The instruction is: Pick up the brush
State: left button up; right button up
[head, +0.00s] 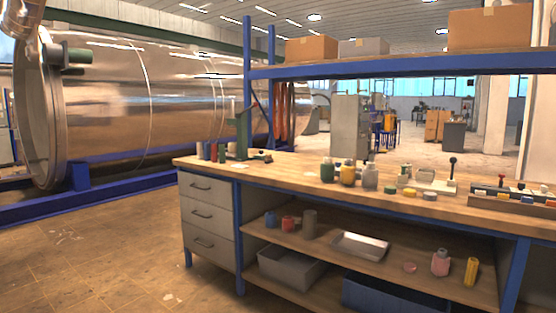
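I cannot make out a brush clearly. A small dark item (262,156) lies on the wooden workbench (300,167) near its left end, but it is too small to identify. Neither of my grippers is in view.
The bench has grey drawers (209,213) and a lower shelf (330,244) with bins and jars. A blue-framed overhead shelf (400,68) carries boxes. A large metal chamber (120,110) stands at the left. The floor (90,250) before the bench is clear.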

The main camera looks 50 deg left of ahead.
aim_at(269, 159)
jog(key=i+j, duration=0.1)
jog(key=j, duration=0.65)
jog(key=i+j+z, duration=0.15)
jog(key=j, duration=1.4)
jog(key=i+z, duration=0.05)
jog(key=i, duration=0.05)
